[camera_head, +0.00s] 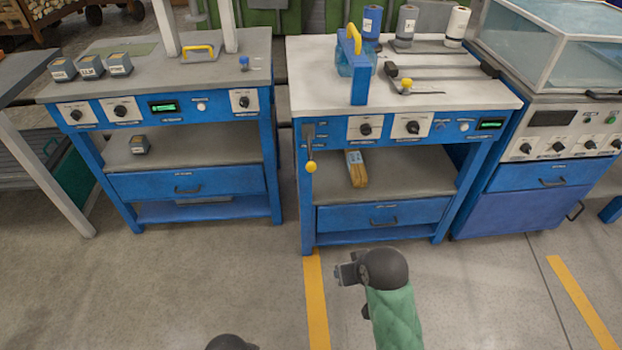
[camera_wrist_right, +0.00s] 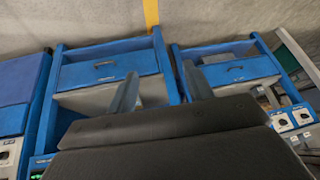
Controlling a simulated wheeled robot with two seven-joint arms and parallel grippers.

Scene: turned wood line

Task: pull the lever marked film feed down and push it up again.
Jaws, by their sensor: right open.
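A lever with a yellow ball knob (camera_head: 311,167) is on the front of the middle blue bench, at the left end of its control panel. Its thin arm hangs from a dark slotted plate (camera_head: 308,132), with the knob below the panel. Its marking is too small to read. My right gripper (camera_head: 345,272) is in front of this bench, low in the head view, apart from the lever. In the right wrist view its two fingers (camera_wrist_right: 161,72) are spread with nothing between them. Only a dark rounded part of my left arm shows at the bottom edge; its gripper is out of view.
The middle bench (camera_head: 300,95) has two dials, a display and a drawer. A wooden block (camera_head: 356,168) lies on its shelf. A blue frame with a yellow handle (camera_head: 353,40) and rolls stand on top. Another bench (camera_head: 200,85) is left. Floor in front is clear.

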